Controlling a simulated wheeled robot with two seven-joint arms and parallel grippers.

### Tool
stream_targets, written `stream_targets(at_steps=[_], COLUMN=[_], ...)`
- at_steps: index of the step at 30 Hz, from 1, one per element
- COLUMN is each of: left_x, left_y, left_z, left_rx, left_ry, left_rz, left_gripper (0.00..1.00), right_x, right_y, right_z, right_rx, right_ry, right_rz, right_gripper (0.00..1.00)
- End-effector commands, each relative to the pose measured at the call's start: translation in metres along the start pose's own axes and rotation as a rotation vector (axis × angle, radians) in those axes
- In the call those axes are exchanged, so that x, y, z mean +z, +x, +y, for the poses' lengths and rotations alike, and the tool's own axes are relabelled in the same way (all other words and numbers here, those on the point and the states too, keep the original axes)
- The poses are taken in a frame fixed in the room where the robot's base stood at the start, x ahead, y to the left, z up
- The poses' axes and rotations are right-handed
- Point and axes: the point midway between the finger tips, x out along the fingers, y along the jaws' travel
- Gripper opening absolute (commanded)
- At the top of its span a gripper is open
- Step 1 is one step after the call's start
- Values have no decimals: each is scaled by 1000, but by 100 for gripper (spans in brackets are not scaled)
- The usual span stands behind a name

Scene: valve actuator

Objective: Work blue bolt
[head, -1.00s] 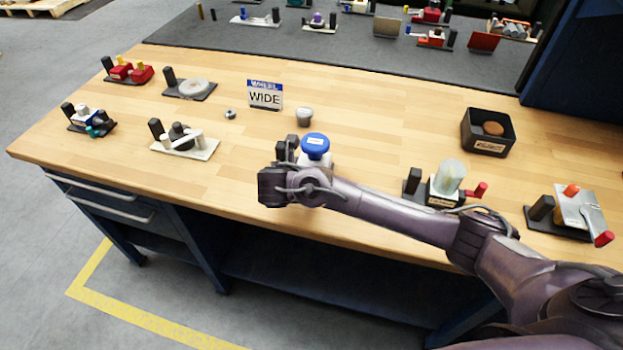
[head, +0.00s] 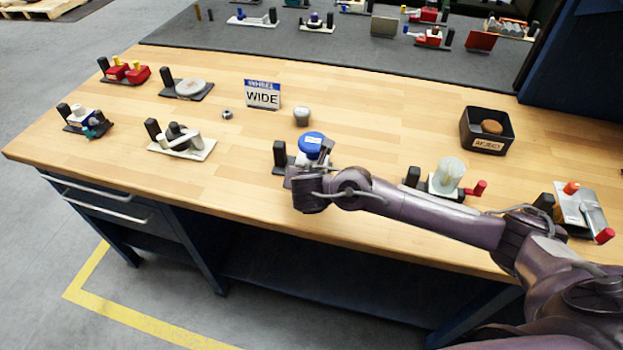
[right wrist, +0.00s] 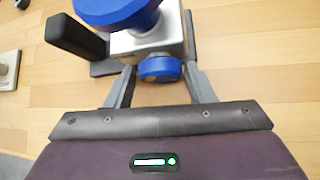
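A valve unit with a blue round cap (head: 312,143) on a pale metal block stands near the table's front edge. In the right wrist view its large blue cap (right wrist: 118,8) is cut by the top edge. The blue bolt (right wrist: 160,69), with a round blue head, sticks out of the near face of the metal block (right wrist: 148,43). My right gripper (right wrist: 159,72) is open, one finger on each side of the bolt head, with a visible gap on both sides. In the head view my right gripper (head: 318,165) hides the bolt. My left gripper is not in view.
A black post (head: 280,156) stands left of the block. A unit with a red-ended handle (head: 447,178) is to the right. A black reject bin (head: 487,130) stands at the back right.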

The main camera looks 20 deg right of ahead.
Motion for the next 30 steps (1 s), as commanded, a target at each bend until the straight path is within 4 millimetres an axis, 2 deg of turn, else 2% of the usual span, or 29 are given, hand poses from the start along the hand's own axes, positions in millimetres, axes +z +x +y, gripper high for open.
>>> stream_targets(at_steps=[5, 8, 15, 19, 24, 30], left_x=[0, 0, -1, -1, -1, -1], left_y=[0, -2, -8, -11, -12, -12], left_z=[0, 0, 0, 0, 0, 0], left_rx=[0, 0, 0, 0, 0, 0], left_ry=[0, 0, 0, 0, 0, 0], left_rz=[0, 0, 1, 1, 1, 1], left_gripper=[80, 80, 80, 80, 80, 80], right_x=[0, 0, 0, -1, 0, 0], right_y=[-2, -11, -52, -70, -78, -78], right_z=[0, 1, 1, 1, 0, 0], right_rx=[0, 1, 2, 2, 0, -1], right_ry=[0, 0, 0, 0, 0, 0], right_rz=[0, 2, 3, 3, 0, 0], right_gripper=[49, 49, 49, 49, 49, 49])
